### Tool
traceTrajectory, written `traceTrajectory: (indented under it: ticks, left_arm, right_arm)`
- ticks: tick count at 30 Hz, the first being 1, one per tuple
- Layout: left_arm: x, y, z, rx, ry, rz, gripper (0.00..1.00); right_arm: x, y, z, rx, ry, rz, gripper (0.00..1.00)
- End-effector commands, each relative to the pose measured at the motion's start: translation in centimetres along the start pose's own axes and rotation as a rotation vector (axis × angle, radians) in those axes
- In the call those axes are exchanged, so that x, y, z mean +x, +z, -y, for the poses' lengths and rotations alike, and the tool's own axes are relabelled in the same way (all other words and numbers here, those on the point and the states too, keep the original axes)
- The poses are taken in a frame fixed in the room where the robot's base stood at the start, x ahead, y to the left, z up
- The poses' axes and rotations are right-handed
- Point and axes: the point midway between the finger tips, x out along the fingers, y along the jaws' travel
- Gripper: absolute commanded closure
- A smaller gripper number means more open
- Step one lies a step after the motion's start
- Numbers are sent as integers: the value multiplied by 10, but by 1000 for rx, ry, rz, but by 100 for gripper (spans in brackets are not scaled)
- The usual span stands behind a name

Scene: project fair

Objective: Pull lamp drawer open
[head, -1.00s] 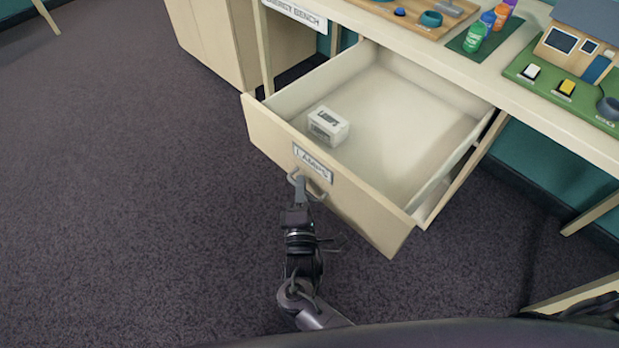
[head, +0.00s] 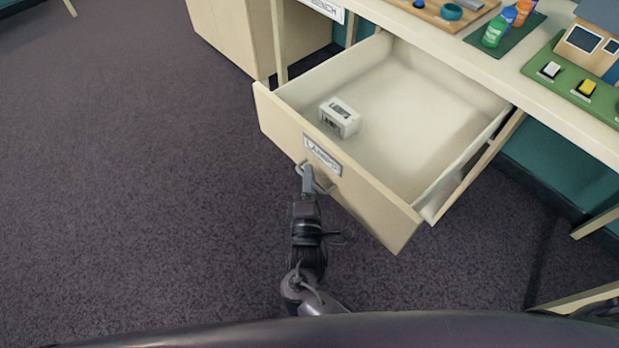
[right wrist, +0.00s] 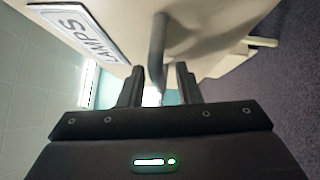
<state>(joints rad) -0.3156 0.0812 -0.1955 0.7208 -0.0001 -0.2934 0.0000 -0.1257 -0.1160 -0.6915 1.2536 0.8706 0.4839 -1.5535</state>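The cream lamp drawer (head: 345,195) is pulled far out from under the bench in the head view. Its front carries a "LAMPS" label (head: 322,156) and a grey bow handle (head: 325,188). A small white box (head: 339,117) stands inside near the front. My right gripper (head: 308,178) is at the left part of the handle. In the right wrist view its two fingers (right wrist: 159,78) stand apart, one on each side of the handle bar (right wrist: 157,45), with a gap showing beside the bar. My left gripper is not in view.
The bench top (head: 450,45) above the drawer holds bottles (head: 495,31), a wooden board and a green board (head: 570,85) with a model house. A cabinet (head: 235,35) stands at the left. The carpet (head: 150,200) left of the drawer is clear.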

Motion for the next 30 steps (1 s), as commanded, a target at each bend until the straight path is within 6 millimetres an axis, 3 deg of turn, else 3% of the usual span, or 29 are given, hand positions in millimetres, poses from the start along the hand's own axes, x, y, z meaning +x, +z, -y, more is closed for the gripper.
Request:
traceTrajectory:
  ticks: [15,30]
  left_arm:
    - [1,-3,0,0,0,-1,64]
    - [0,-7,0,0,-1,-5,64]
  right_arm:
    - [-72,0,1,0,-2,-1,69]
    - [-77,0,0,0,0,0,69]
